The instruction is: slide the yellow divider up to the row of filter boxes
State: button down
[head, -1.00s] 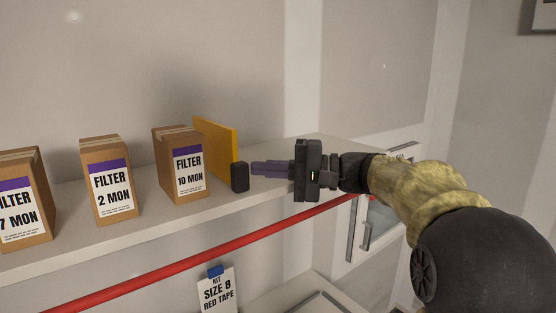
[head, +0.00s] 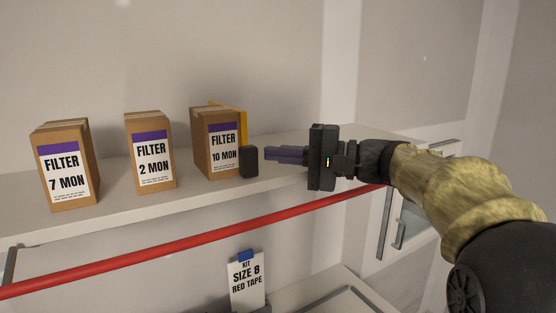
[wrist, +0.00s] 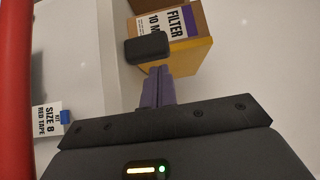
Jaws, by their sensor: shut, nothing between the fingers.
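The yellow divider (head: 243,126) stands upright on the shelf at the right side of the "10 MON" filter box (head: 220,148). It is mostly hidden behind that box in the head view. In the wrist view the divider (wrist: 186,54) lies right along the box, touching or nearly so. A dark block (head: 249,161) sits at the divider's front end; I cannot tell whether it is attached. The "2 MON" box (head: 152,156) and "7 MON" box (head: 65,170) stand to the left, with gaps between. My gripper (head: 268,154) is shut and empty, its purple fingertips just right of the block.
A red bar (head: 200,240) runs along below the shelf's front edge (head: 110,220). A "SIZE 8 RED TAPE" card (head: 246,283) hangs lower down. A cabinet with handles (head: 398,230) is at the right.

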jog(key=shift+a, duration=0.1)
jog(key=shift+w+d, duration=0.3)
jog(key=shift+d, duration=0.2)
jog(key=b+v, duration=0.1)
jog(key=v, duration=0.3)
jog(key=w+b+v, duration=0.1)
jog(key=v, duration=0.3)
jog(key=w+b+v, duration=0.1)
jog(key=b+v, duration=0.1)
jog(key=v, duration=0.2)
jog(key=shift+d, duration=0.55)
jog(key=shift+s+a+r, duration=0.1)
jog(key=shift+s+a, duration=0.05)
jog(key=shift+w, duration=0.2)
